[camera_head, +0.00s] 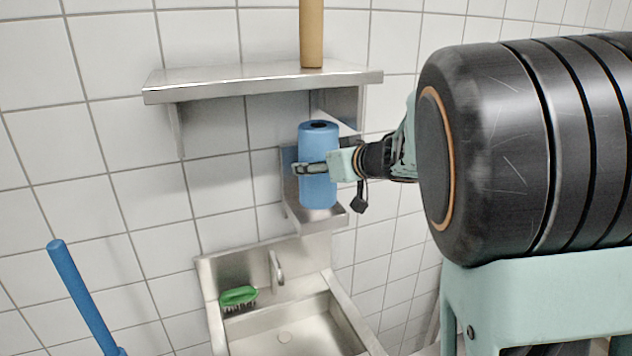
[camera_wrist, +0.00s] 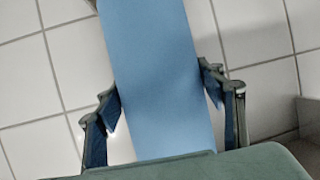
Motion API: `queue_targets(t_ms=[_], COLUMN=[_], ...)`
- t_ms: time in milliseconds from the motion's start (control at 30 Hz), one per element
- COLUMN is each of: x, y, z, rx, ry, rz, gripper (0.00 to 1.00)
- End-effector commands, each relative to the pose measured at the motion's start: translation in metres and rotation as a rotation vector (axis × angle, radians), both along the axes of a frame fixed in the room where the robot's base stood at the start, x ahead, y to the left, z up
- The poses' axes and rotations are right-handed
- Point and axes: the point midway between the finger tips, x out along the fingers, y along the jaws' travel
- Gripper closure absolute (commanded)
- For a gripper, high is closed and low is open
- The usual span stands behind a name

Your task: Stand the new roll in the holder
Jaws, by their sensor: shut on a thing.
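The new roll (camera_head: 318,140) is a blue upright cylinder with a dark hole in its top. It also fills the middle of the wrist view (camera_wrist: 158,75). My gripper (camera_head: 308,169) is shut around the roll at mid-height, with one finger on each side in the wrist view (camera_wrist: 162,95). The holder (camera_head: 299,218) is a steel bracket on the wall, with a back plate and a small base ledge. The roll is in front of the back plate, and its lower end appears at the ledge. I cannot tell whether it touches the ledge.
A steel shelf (camera_head: 240,84) is above the holder, with a brown tube (camera_head: 311,35) upright on it. Below is a steel sink (camera_head: 245,335) with a tap (camera_head: 276,268) and a green brush (camera_head: 239,297). A blue handle (camera_head: 80,295) rises at the lower left.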

Motion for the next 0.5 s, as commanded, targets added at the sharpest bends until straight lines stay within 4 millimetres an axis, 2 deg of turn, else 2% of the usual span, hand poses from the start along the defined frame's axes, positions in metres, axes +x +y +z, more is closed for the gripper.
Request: queue_targets(t_ms=[100,367,500], x=[0.012,0.022,0.025], y=[0.004,0.007,0.008], z=[-0.015,-0.027,-0.048], rx=[-0.001,0.001,0.000], ry=[-0.002,-0.003,0.000], rz=[0.001,0.000,0.000], gripper=[0.75,0.75,0.75])
